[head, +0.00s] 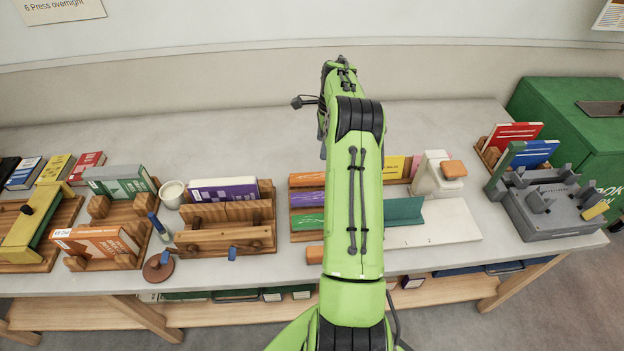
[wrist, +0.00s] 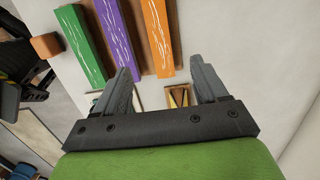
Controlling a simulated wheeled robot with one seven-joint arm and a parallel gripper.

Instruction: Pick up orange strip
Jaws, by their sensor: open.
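The orange strip (wrist: 157,38) carries white wavy lines and lies flat beside the purple strip (wrist: 119,40) and the green strip (wrist: 85,42) in the wrist view. In the head view the orange strip (head: 306,179) is the farthest of the three, with its right part hidden behind my arm. My gripper (wrist: 160,66) is open and empty. In the wrist view the near end of the orange strip shows in line with the gap between the fingers. The height of the fingers above it is hard to tell. The fingers are hidden in the head view.
A wooden block (head: 314,255) lies near the front of the strips. A teal angled piece (head: 403,211) and a white stand (head: 437,176) are right of my arm. A wooden rack with a purple book (head: 223,189) is to the left. Bare table shows behind the strips.

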